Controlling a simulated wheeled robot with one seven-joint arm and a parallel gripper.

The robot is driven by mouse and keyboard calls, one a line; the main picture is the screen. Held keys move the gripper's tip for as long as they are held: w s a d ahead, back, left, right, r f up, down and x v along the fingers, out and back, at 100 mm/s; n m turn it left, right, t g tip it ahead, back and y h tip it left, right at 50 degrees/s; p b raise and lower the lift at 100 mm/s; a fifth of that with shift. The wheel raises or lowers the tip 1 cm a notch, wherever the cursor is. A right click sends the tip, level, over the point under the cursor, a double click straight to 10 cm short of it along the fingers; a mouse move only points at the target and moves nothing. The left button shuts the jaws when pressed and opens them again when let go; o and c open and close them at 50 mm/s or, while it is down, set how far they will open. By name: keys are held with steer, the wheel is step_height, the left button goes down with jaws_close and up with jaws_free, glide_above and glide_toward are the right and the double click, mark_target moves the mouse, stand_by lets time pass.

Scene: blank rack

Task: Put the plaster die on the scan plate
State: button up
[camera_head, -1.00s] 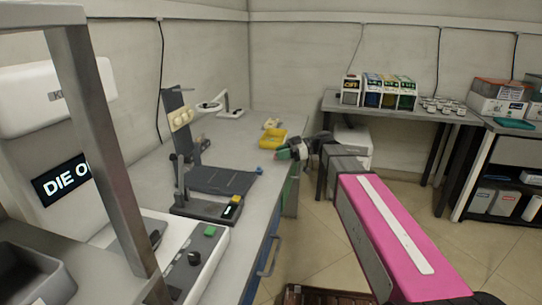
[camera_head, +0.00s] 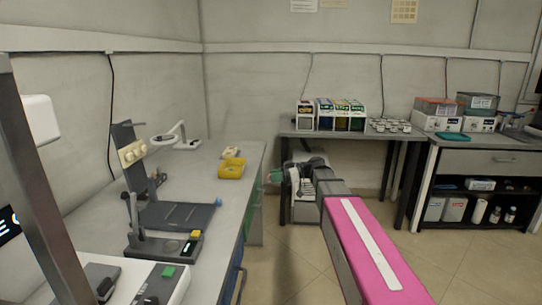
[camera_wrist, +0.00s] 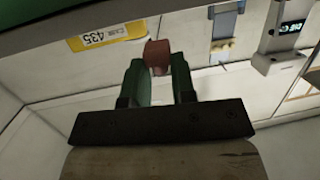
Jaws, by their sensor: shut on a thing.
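My gripper (camera_wrist: 158,72) has green fingers, shut on a small reddish-brown block (camera_wrist: 158,52), which I take to be the plaster die. The block sticks out past the fingertips. In the head view, a green part of my gripper (camera_head: 276,177) shows just right of the bench's far end, and the block cannot be made out. A dark flat plate (camera_head: 178,215) lies on the left bench, in front of a dark upright stand with pale knobs (camera_head: 132,153). I cannot tell whether this is the scan plate.
A grey upright post (camera_head: 40,190) stands close at left. A back table (camera_head: 355,136) holds boxes and jars.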

steer(key=w+d+r+m+t+h, duration=0.5)
steer(key=w+d+m+t+h, duration=0.4)
steer(key=m+t, duration=0.4)
steer(key=w+d+r+m+t+h, duration=0.1)
steer(key=d+r+m+t+h, duration=0.2)
steer(key=r, duration=0.4)
steer(key=w+d+r+m+t+h, duration=0.1)
steer(key=d+r+m+h, duration=0.25)
steer(key=d+r, duration=0.25)
steer(key=s+a+f+n+g+y, duration=0.1)
steer(key=a+f+n+g+y, duration=0.1)
steer(key=a+f+n+y, duration=0.4)
steer(key=s+a+f+n+g+y, duration=0.2)
steer(key=a+f+y, duration=0.1)
steer(key=f, duration=0.6)
steer(key=s+a+f+n+g+y, duration=0.2)
steer(key=s+a+n+g+y, duration=0.3)
steer(key=s+a+n+g, duration=0.5)
steer(key=shift+s+f+n+g+y, duration=0.15)
steer(key=shift+s+n+g+y, duration=0.25)
steer(key=shift+n+g, duration=2.5)
